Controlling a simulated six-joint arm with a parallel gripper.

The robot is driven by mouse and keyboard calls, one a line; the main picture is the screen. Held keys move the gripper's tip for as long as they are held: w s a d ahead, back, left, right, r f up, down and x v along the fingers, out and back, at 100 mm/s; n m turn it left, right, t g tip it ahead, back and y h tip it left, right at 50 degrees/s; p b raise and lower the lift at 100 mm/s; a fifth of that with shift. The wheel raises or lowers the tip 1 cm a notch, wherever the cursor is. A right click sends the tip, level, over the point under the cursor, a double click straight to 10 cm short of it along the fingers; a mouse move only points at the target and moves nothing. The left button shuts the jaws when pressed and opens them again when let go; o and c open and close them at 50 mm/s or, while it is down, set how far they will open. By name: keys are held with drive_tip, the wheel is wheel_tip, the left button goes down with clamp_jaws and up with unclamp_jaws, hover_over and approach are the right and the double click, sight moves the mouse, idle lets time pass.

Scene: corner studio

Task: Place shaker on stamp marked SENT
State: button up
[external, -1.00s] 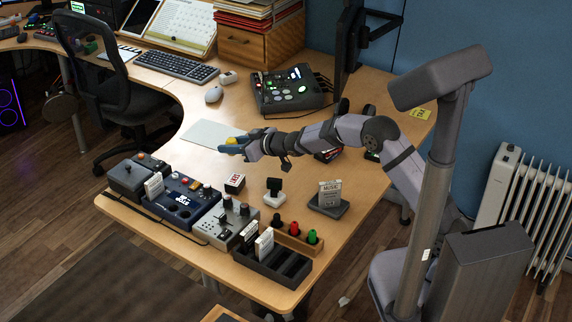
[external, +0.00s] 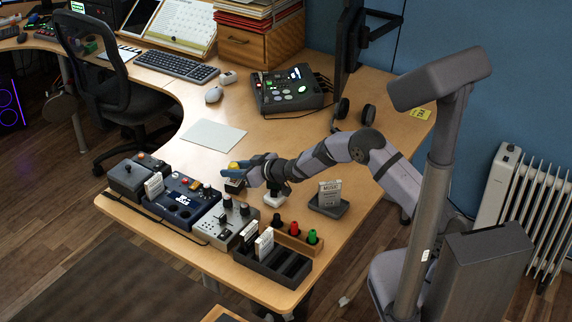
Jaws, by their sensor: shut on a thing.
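My gripper (external: 240,172) is shut on a small yellow thing (external: 234,165), which looks like the shaker; the fingers hide part of it. It is above a small dark-topped block (external: 233,187) on the desk. The block's white side bore red letters in the earlier view, too small to read; this may be the stamp. I cannot tell whether the shaker touches it. A second stamp-like thing with a white base (external: 275,201) stands to the right, partly hidden by my arm.
Control boxes (external: 184,200) line the desk's front edge. A dark slotted rack (external: 272,262), a wooden holder (external: 292,238) with coloured pieces and a card stand (external: 329,202) are to the right. A pale sheet (external: 214,135) lies behind; the desk around it is clear.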

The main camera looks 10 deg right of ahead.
drive_tip(key=shift+f, duration=0.15)
drive_tip(key=shift+f, duration=0.15)
drive_tip(key=o, duration=1)
drive_tip(key=shift+r, duration=0.25)
drive_tip(key=b+v, duration=0.1)
drive_tip(key=v, duration=1.1)
drive_tip(key=shift+f+b, duration=0.15)
drive_tip(key=shift+b, duration=0.2)
